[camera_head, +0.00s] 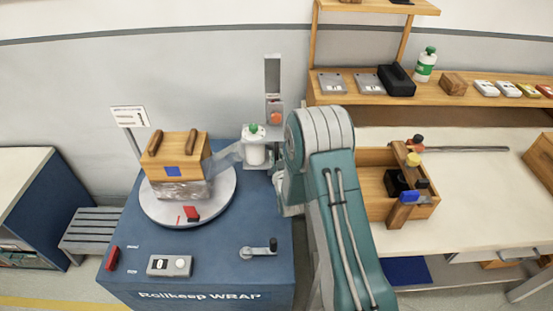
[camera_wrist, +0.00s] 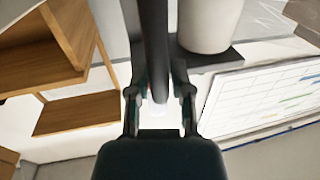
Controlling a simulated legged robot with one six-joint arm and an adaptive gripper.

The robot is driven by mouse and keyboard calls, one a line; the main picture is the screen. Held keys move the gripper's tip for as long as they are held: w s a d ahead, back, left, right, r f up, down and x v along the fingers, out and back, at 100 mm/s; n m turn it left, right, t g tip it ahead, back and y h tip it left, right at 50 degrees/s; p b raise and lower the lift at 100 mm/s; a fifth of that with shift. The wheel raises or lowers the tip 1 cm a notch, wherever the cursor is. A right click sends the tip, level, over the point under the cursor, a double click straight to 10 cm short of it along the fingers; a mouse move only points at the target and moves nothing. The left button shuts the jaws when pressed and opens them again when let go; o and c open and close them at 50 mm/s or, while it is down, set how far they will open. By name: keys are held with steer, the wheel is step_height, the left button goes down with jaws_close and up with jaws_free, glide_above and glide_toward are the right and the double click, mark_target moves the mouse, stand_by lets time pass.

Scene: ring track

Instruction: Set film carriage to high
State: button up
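The film carriage (camera_head: 262,163) is a grey bracket at the foot of an upright mast (camera_head: 272,80). It carries a white film roll (camera_head: 253,152) with a green top. An orange knob (camera_head: 276,118) sits on the mast above the roll. My arm stands just right of the carriage and hides most of my gripper in the head view. In the wrist view my gripper (camera_wrist: 160,105) has its fingers apart, with a dark bar (camera_wrist: 153,45) between them and a visible gap at its right. A white cylinder (camera_wrist: 208,22) on a dark plate is close by, likely the roll.
A wooden crate (camera_head: 178,155), partly film-wrapped, stands on the round turntable (camera_head: 160,211). The blue wrapper base has a crank (camera_head: 259,249) and a control box (camera_head: 170,266). A wooden shelf (camera_head: 430,94) and a workbench with a tool box (camera_head: 375,157) are at right.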

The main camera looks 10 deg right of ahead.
steer(key=shift+o, duration=0.6)
steer(key=shift+f, duration=0.15)
steer(key=shift+s, duration=0.15)
steer(key=s, duration=1.1)
steer(key=shift+s, duration=0.4)
steer(key=shift+a+f, duration=0.1)
